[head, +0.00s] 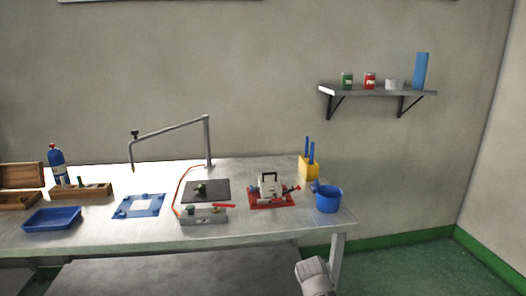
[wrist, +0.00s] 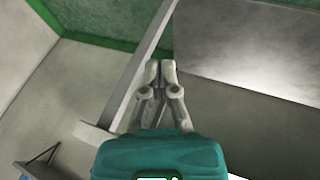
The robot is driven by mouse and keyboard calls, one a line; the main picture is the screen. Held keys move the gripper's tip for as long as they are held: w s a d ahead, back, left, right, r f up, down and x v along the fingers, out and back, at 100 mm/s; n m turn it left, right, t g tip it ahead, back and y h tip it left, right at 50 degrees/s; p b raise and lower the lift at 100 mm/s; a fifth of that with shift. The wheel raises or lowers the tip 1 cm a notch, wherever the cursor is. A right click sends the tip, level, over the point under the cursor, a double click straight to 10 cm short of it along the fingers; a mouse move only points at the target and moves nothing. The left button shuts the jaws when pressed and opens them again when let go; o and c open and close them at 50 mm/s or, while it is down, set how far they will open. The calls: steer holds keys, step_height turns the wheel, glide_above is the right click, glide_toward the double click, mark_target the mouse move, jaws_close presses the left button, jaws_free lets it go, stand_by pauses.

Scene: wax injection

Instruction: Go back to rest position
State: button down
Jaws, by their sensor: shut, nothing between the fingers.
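My gripper (wrist: 161,72) shows in the wrist view with its two grey fingers together and nothing between them. It is over a metal beam of the workbench, clear of the objects on the table; I cannot tell the exact gap to the beam. In the head view a grey part of my arm (head: 315,276) rises at the bottom edge, in front of the table's right end. My fingers cannot be made out there.
The metal table (head: 110,238) carries a blue tray (head: 52,219), a blue plate (head: 139,206), a red-based clamp device (head: 271,192) and a blue bucket (head: 328,199). A wall shelf (head: 375,91) hangs at upper right. Green floor (head: 400,270) is free to the right.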

steer(key=s+a+f+m+g+y, duration=0.1)
steer(key=s+f+m+g+y, duration=0.1)
steer(key=s+g+y, duration=0.35)
step_height(320, 180, up, 19)
steer(key=s+t+h+p, duration=0.1)
steer(key=p, duration=1.7)
steer(key=shift+a+f+h+p, duration=0.15)
steer(key=shift+h+p, duration=0.2)
steer(key=shift+p, duration=0.05)
